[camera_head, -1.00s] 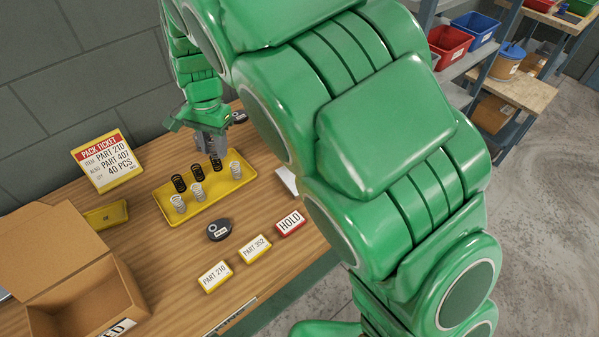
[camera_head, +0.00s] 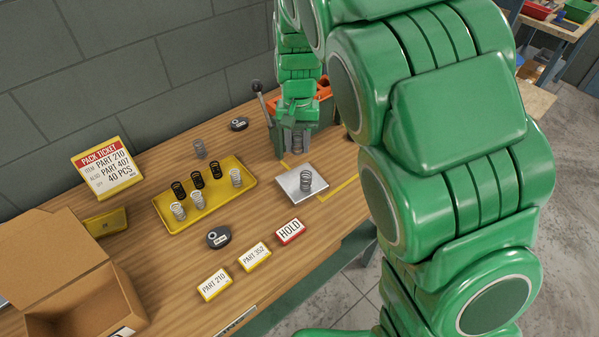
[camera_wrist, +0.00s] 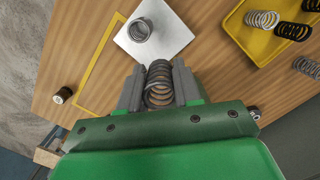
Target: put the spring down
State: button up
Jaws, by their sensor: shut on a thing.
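My gripper (camera_head: 297,143) is shut on a coiled spring (camera_wrist: 159,85), which stands between the two grey jaws in the wrist view. In the head view the jaws mostly hide it. My gripper is above the table, just behind a square metal plate (camera_head: 283,181). Another grey spring (camera_head: 306,180) stands on that plate; it also shows in the wrist view (camera_wrist: 140,30). A yellow tray (camera_head: 222,202) to the left holds several black and silver springs. One more grey spring (camera_head: 199,149) is on the wood behind the tray.
A machine with a lever (camera_head: 258,88) and an orange part (camera_head: 323,88) stands behind my gripper. A yellow outline (camera_wrist: 98,50) on the table encloses bare wood beside the plate. A HOLD block (camera_head: 290,231), label blocks and a dark oval object (camera_head: 219,237) lie in front.

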aim_at(297, 132)
jog(key=shift+f, duration=4.4)
jog(key=shift+f, duration=0.1)
jog(key=o, duration=1)
jog(key=shift+o, duration=0.2)
jog(key=r, duration=0.4)
jog(key=w+r, duration=0.1)
jog(key=r, duration=0.7)
jog(key=shift+w+a, duration=0.1)
jog(key=shift+w, duration=0.1)
